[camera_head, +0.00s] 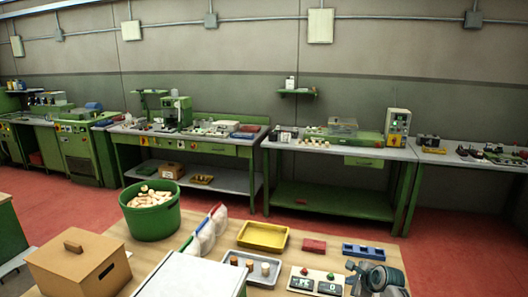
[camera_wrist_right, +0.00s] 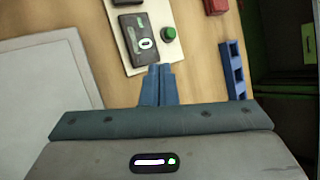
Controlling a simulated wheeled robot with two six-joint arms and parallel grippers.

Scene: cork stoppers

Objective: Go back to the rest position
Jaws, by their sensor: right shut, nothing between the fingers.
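My right gripper (camera_head: 368,272) is at the lower right of the head view, over the front right part of the wooden table. In the right wrist view its two blue-grey fingers (camera_wrist_right: 158,84) are together with nothing between them. Below it is a white board with a dark block marked 0 (camera_wrist_right: 140,40) and a green button (camera_wrist_right: 168,34). My left gripper does not show in either view.
A green bucket of corks (camera_head: 150,212), a cardboard box (camera_head: 78,264), a yellow tray (camera_head: 263,236), a metal tray with corks (camera_head: 250,277), a red block (camera_head: 314,245) and a blue rack (camera_head: 362,250) stand on the table. Green workbenches line the wall.

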